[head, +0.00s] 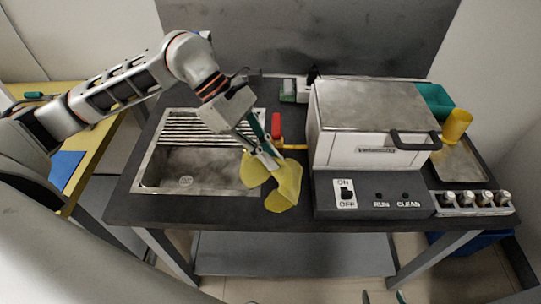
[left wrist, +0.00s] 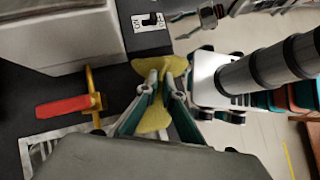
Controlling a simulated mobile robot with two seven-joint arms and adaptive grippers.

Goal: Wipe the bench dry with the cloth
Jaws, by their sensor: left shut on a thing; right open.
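A yellow cloth (head: 287,190) hangs from my left gripper (head: 268,158) at the right end of the sink, over the front part of the dark bench (head: 205,209). My left gripper is shut on the cloth. The left wrist view shows the cloth (left wrist: 153,119) bunched between the two fingers (left wrist: 163,88). Whether the cloth touches the bench top is unclear. No water can be made out on the bench. My right gripper (head: 383,298) shows only as two fingertips, spread apart and empty, at the bottom edge of the head view, in front of the bench.
A sink (head: 150,172) with a ribbed drainer is set in the bench's left part. A red-handled yellow tap (head: 277,128) stands behind the cloth. A large white machine (head: 360,155) with a switch panel fills the middle right. A yellow cup (head: 457,124) stands on a tray farther right.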

